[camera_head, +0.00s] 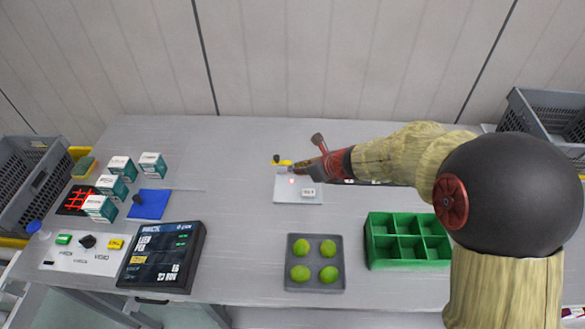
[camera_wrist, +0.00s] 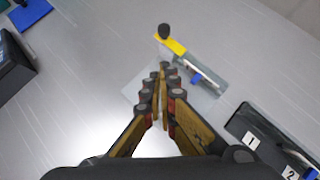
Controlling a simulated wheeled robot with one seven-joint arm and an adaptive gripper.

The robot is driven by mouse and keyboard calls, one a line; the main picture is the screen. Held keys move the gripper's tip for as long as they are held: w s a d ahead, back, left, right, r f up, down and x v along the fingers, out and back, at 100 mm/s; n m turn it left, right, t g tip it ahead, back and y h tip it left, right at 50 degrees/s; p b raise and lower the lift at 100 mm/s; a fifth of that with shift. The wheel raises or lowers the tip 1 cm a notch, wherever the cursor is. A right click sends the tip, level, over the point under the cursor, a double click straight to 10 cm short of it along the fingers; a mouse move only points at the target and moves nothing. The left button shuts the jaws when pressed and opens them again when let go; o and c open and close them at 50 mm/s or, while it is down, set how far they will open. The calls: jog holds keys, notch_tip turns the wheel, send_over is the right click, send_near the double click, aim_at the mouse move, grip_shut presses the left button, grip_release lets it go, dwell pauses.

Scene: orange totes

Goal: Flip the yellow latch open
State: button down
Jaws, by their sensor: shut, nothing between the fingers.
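The yellow latch (camera_head: 283,162) with a dark knob is at the back of a pale plate (camera_head: 298,190) on the grey table. In the wrist view the yellow latch (camera_wrist: 172,45) lies just beyond my fingertips, with its black knob (camera_wrist: 164,31) at its far left end. A grey bar with a small blue part (camera_wrist: 197,78) runs from it to the right. My gripper (camera_head: 302,166) is close to the right of the latch. In the wrist view my gripper (camera_wrist: 163,70) is shut and empty. I cannot tell whether the fingertips touch the latch.
A grey tray with green balls (camera_head: 290,262) and a green compartment box (camera_head: 372,258) stand in front. A dark display (camera_head: 160,258), blue mat (camera_head: 147,204) and several small boxes (camera_head: 118,167) are at left. A dark block numbered 1 and 2 (camera_wrist: 265,140) lies right of my gripper.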

jog(key=p+v, duration=0.1)
jog(key=v, duration=0.3)
jog(key=shift+d, duration=0.1)
dwell(0.5)
